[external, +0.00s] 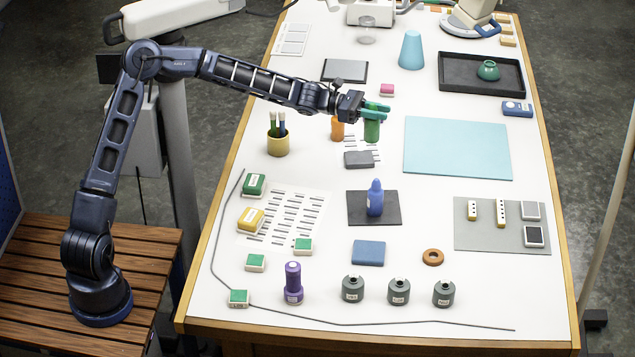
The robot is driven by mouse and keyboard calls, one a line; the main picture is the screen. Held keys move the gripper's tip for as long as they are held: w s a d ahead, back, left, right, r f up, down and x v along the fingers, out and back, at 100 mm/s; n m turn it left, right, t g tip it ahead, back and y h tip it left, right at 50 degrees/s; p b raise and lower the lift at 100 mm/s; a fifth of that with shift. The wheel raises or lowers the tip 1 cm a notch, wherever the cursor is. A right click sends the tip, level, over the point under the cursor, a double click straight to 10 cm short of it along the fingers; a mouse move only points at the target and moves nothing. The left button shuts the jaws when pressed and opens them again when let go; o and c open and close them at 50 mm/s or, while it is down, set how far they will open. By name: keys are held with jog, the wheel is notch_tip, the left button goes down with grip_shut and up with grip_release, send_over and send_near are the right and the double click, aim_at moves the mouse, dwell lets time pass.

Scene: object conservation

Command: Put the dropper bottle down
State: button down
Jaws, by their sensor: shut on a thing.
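My gripper (376,106), with teal-green fingers, is at the far middle of the table, shut on a green bottle (372,131). Its fingers hide the bottle's top. The green bottle looks upright; I cannot tell whether its base touches the table. A blue bottle with a narrow tip (375,198) stands upright on a dark mat (356,215), nearer the front and apart from my gripper.
An orange cylinder (338,130) stands close left of the green bottle. A grey block with prongs (358,159) lies just in front. A pale blue mat (458,148) to the right is bare. A yellow cup (278,144) with pens stands to the left.

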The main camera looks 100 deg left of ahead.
jog(key=shift+w+d+r, duration=0.6)
jog(key=shift+w+r, duration=0.05)
notch_tip(320, 180, down, 20)
jog(key=shift+h, duration=0.3)
jog(key=shift+w+d, duration=0.1)
jog(key=c, duration=1.1)
grip_release()
jog(key=shift+c, duration=0.2)
jog(key=v, duration=1.2)
jog(key=shift+r, duration=0.15)
